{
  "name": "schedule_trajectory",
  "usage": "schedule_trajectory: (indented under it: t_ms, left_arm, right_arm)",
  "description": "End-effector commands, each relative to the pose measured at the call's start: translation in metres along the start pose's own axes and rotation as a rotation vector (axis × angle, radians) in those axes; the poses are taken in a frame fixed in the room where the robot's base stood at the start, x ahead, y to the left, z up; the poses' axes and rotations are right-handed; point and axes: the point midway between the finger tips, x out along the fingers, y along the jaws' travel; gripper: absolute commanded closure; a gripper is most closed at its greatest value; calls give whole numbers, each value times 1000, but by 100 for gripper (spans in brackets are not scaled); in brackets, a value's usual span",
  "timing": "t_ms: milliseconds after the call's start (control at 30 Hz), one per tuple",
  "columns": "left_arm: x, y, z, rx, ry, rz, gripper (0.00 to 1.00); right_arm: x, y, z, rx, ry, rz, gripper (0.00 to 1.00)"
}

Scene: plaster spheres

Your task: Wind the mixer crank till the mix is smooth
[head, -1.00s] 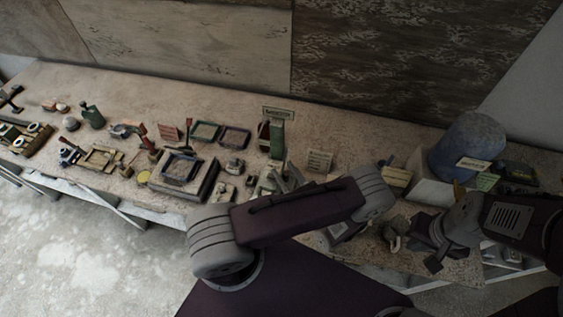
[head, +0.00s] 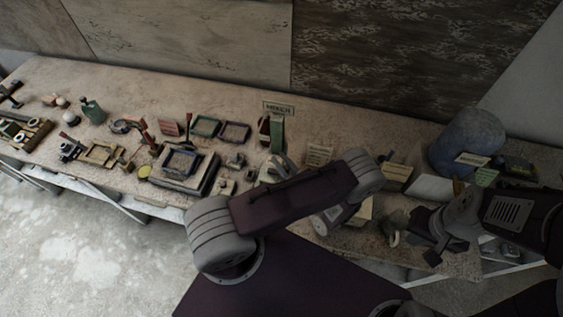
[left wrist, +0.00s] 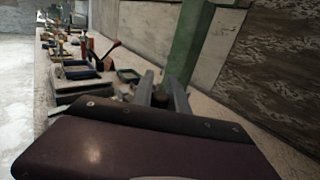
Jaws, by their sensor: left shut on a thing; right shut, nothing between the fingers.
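The mixer (head: 277,137) is a green upright stand at the middle of the bench, below a small lettered sign. Its green post (left wrist: 190,45) rises just behind the fingers in the left wrist view. My left gripper (head: 275,168) is at the foot of this stand, partly hidden by my own purple arm link. In the left wrist view the left gripper's grey fingers (left wrist: 161,95) are closed on a small dark piece, seemingly the crank handle. The bowl and the mix are hidden. My right gripper (head: 437,254) is shut and empty over the bench's right part.
A framed tray on a block (head: 182,163) stands left of the mixer. A blue-grey rounded drum (head: 468,140) stands at the right, with a white box (head: 431,187) before it. Small tools and trays crowd the left. The bench's back strip is clear.

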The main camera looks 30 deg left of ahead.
Motion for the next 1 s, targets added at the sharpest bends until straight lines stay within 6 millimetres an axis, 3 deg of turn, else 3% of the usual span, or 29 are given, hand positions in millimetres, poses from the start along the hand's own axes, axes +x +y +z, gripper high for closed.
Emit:
schedule_trajectory:
  t_ms: [600,1000]
  left_arm:
    - [21,0,-8,-7,0,508,100]
    - [31,5,-5,-4,0,789,100]
  right_arm:
    - [91,2,9,0,0,0,100]
    - [131,3,14,0,0,0,100]
